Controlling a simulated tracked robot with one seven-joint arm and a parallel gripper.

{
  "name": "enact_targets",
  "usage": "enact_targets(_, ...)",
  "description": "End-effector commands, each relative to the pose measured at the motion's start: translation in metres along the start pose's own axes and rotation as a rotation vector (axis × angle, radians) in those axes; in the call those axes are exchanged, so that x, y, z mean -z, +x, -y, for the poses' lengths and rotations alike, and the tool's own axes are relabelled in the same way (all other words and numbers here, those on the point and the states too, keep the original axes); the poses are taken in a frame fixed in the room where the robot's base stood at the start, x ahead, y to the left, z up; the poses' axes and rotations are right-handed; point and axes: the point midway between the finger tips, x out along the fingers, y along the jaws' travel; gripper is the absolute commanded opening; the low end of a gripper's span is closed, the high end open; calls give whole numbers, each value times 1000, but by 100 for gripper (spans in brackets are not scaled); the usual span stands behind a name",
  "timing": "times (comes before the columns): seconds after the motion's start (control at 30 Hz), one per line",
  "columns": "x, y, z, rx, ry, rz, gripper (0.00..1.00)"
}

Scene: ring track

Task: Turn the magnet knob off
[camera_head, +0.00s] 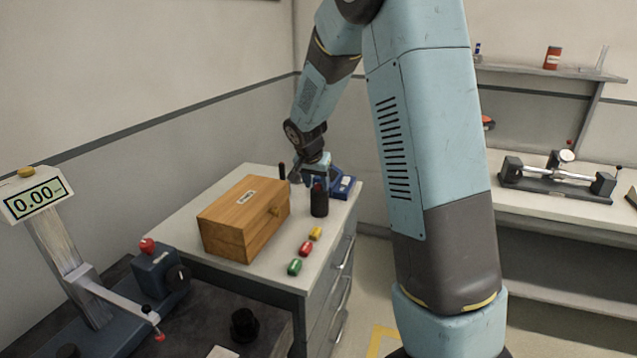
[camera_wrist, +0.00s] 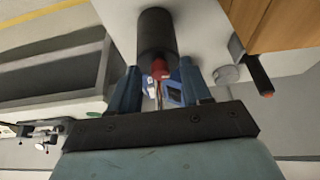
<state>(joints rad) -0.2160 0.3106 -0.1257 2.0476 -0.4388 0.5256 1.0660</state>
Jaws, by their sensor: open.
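A black upright cylinder (camera_head: 319,203) with a red top stands on the white cabinet top; it also shows in the wrist view (camera_wrist: 156,35). My gripper (camera_head: 318,180) is open just above it; in the wrist view its two fingers (camera_wrist: 160,80) are spread beside the red part, and I cannot tell whether they touch it. A blue device (camera_head: 343,187) lies right beside the gripper, partly hidden. At lower left, a blue block (camera_head: 155,272) has a red knob (camera_head: 147,246) and a dark round knob (camera_head: 178,277). I cannot tell which knob is the magnet knob.
A wooden box (camera_head: 240,222) stands left of the cylinder. Green (camera_head: 295,267), red (camera_head: 306,248) and yellow (camera_head: 315,233) pieces lie near the cabinet's front edge. A gauge reading 0.00 (camera_head: 36,199) stands at far left. A bench with a dial instrument (camera_head: 556,180) is at right.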

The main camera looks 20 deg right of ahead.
Motion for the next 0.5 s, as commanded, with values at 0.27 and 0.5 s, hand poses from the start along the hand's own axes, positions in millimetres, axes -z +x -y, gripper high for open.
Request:
enact_targets(0.27, 0, -30, 1, 3, 0, -2, 48)
enact_targets(0.5, 0, -77, 0, 3, 1, -2, 48)
